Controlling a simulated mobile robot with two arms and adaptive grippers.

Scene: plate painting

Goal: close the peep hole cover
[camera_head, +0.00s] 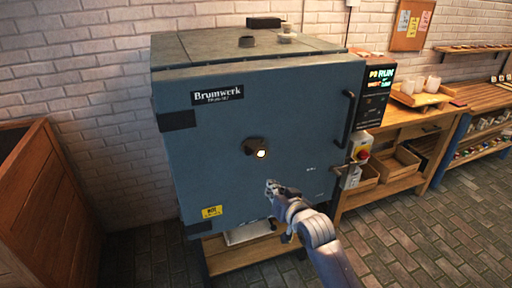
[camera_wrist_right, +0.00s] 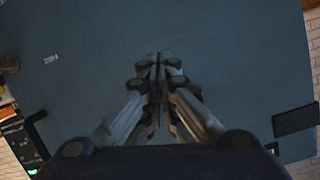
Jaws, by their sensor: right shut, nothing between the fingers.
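The blue kiln (camera_head: 280,108) stands against the brick wall with its door facing me. In the middle of the door is the peep hole (camera_head: 262,153), which glows bright yellow-white. The dark peep hole cover (camera_head: 250,146) sits beside it to the upper left, and the glowing hole is uncovered. My right gripper (camera_head: 270,186) is shut and empty, below and slightly right of the peep hole, apart from it. In the wrist view its closed fingers (camera_wrist_right: 156,58) point over the blue door (camera_wrist_right: 215,60); I cannot make out the peep hole there. My left gripper is not in view.
A vertical handle (camera_head: 348,118) is on the door's right edge, with a lit control panel (camera_head: 378,85) beyond it. A wooden workbench (camera_head: 405,123) stands to the right and a wooden box (camera_head: 50,205) to the left. The door around the peep hole is mostly clear.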

